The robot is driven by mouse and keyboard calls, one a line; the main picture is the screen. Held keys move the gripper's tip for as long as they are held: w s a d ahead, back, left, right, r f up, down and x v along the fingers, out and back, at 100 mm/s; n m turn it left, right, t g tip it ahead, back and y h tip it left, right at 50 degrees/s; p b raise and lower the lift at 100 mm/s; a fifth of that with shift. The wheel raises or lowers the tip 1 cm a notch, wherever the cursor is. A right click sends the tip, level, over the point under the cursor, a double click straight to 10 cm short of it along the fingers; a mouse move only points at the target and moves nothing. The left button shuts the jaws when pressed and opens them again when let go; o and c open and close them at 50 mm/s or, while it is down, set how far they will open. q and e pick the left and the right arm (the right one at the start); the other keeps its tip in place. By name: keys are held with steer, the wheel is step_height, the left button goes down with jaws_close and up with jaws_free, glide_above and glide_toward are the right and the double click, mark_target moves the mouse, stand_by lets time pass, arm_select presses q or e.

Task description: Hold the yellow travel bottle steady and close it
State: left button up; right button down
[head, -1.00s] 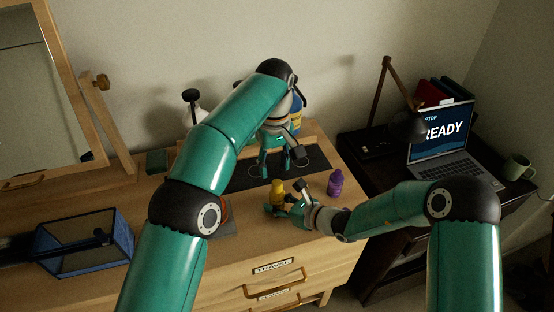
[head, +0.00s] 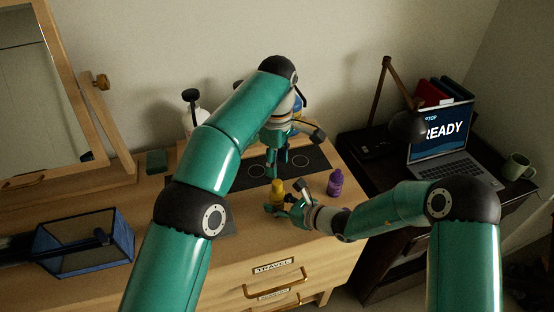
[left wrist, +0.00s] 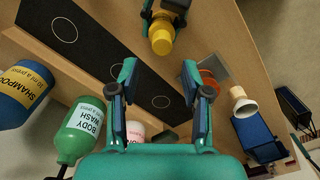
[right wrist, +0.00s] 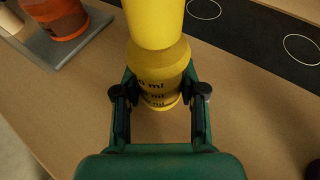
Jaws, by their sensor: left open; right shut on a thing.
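The yellow travel bottle (head: 277,193) stands upright at the front of the dresser top. My right gripper (head: 282,207) is shut on its lower body, and in the right wrist view its fingers (right wrist: 158,108) sit on either side of the yellow body (right wrist: 160,80). A paler yellow cylindrical top (right wrist: 157,22) covers the bottle's upper end; I cannot tell how tightly it sits. My left gripper (head: 278,172) is open and empty, pointing down just behind the bottle. In the left wrist view the bottle (left wrist: 160,40) lies beyond the open fingers (left wrist: 158,82).
A purple bottle (head: 336,184) stands right of the yellow one. A black mat with white circles (head: 312,161) lies behind. An orange item (left wrist: 209,82) rests on a grey plate (left wrist: 214,66). Shampoo (left wrist: 24,92) and body wash (left wrist: 80,130) bottles stand at the back.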

mark_target(277, 181)
arm_select(q)
steer(key=shift+f, duration=3.85)
